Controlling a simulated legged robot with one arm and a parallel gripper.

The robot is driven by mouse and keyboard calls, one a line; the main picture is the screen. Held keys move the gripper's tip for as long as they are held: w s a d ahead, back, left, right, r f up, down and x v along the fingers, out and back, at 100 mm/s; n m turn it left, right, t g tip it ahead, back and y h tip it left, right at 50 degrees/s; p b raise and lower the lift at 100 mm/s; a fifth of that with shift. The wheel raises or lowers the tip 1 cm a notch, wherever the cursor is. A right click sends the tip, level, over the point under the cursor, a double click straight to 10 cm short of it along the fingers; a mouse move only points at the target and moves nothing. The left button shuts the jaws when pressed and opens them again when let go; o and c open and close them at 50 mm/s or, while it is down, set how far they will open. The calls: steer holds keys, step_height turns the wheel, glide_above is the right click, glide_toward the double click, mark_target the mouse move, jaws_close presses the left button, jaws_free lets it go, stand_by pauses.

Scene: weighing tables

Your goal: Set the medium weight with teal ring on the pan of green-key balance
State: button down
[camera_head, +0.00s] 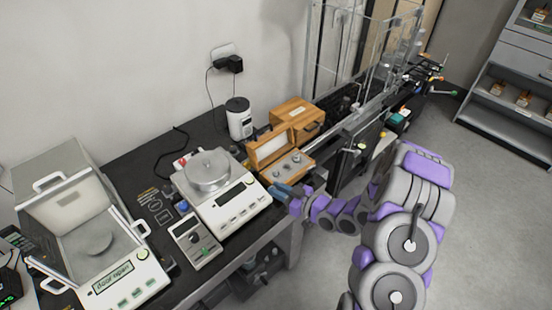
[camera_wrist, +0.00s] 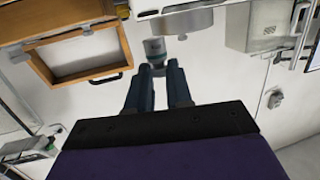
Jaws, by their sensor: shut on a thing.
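My gripper (camera_head: 281,189) is near the front right corner of the middle balance (camera_head: 235,201), in front of the wooden weight box. In the wrist view my gripper (camera_wrist: 157,75) is shut on the medium weight (camera_wrist: 155,48), a grey cylinder with a teal ring, at the fingertips. The weight is too small to make out in the head view. The middle balance has a round silver pan (camera_head: 207,168) that is bare. Key colour on the middle balance is unclear.
An open wooden box (camera_head: 284,160) with small weights stands right of the middle balance; it also shows in the wrist view (camera_wrist: 80,72). A small grey instrument (camera_head: 195,242) stands in front. A white canister (camera_head: 240,118) and clear panels stand behind.

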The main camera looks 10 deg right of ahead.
steer(key=w+d+r+m+t+h, duration=0.2)
steer(key=w+d+r, duration=0.1)
steer(key=r, duration=0.4)
steer(key=w+d+r+m+t+h, duration=0.1)
steer(key=w+d+r+m+h, duration=0.1)
steer(key=w+r, duration=0.35)
step_height(320, 180, up, 14)
steer(key=s+m+t+h, duration=0.1)
steer(key=s+m+h, duration=0.1)
steer(key=h, duration=0.1)
steer(key=shift+s+d+r, duration=0.2)
steer(key=shift+s+d, duration=0.15)
steer(key=shift+d, duration=0.1)
steer(key=shift+f, duration=0.15)
